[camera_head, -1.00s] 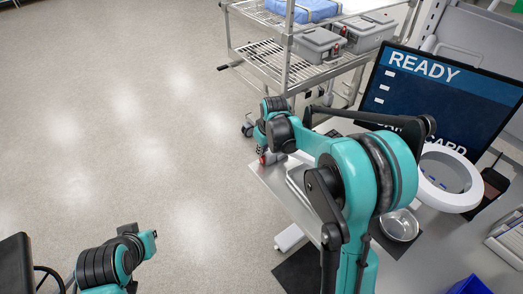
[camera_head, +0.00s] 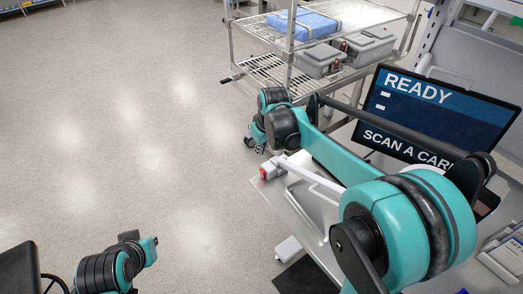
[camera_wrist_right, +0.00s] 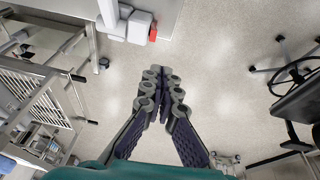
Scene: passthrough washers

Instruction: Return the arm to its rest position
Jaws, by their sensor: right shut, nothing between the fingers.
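My right arm (camera_head: 335,155) reaches from the lower right, over the grey bench, to its wrist beside the wire cart. The right gripper (camera_wrist_right: 163,80) shows clearly in the right wrist view, its fingers together and empty over bare floor. In the head view its fingers are hard to make out below the wrist. My left arm (camera_head: 105,268) is folded at the lower left. The left gripper cannot be seen.
A wire cart (camera_head: 290,75) holds a blue wrapped package (camera_head: 303,24) and grey cases (camera_head: 319,60). A screen (camera_head: 437,112) reading READY stands behind the arm. A black chair (camera_head: 18,270) is at lower left. The floor (camera_head: 130,130) between is clear.

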